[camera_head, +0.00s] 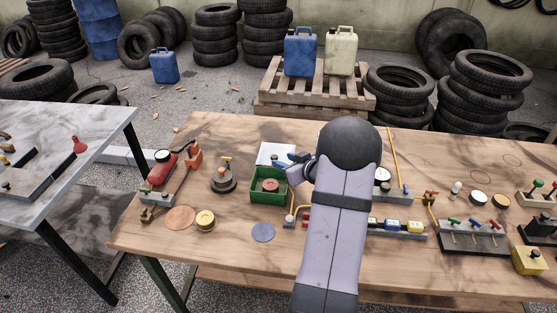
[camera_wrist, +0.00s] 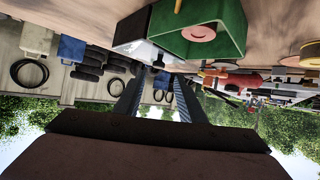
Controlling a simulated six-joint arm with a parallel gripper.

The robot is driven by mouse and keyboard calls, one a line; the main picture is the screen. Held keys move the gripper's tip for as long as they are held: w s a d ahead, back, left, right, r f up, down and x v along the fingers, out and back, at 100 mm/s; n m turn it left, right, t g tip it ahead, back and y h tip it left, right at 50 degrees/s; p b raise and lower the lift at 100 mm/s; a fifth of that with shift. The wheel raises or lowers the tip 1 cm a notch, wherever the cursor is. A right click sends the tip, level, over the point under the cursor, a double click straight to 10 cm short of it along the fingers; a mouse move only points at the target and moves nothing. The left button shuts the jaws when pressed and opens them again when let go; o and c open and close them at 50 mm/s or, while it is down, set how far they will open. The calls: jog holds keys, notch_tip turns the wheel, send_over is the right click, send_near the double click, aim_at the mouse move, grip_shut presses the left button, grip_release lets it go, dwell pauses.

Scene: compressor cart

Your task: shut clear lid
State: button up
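A green box (camera_head: 268,198) stands on the wooden table, with a reddish round piece (camera_head: 270,185) inside it. Its lid (camera_head: 272,152), pale and whitish, stands raised at the box's back edge, so the box is open. In the wrist view the green box (camera_wrist: 232,28) is at the top, with the pale lid (camera_wrist: 135,28) to its left. My gripper (camera_head: 288,163) is at the right of the lid, above the box's back right corner. In the wrist view its two fingers (camera_wrist: 158,80) are apart with nothing between them. I cannot tell whether a finger touches the lid.
A gauge with a red body (camera_head: 165,165) and a dark round base with a knob (camera_head: 223,180) stand left of the box. Valves and yellow pipes (camera_head: 393,155) crowd the right. My arm covers the table's middle.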

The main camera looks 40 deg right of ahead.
aim_at(275, 157)
jog(key=shift+s+d+f+t+y, duration=0.2)
jog(key=shift+s+d+t+y, duration=0.3)
jog(key=shift+s+d, duration=0.1)
jog(key=shift+p+x, duration=0.7)
jog(key=shift+x, duration=3)
grip_shut()
jog(key=shift+s+a, duration=0.15)
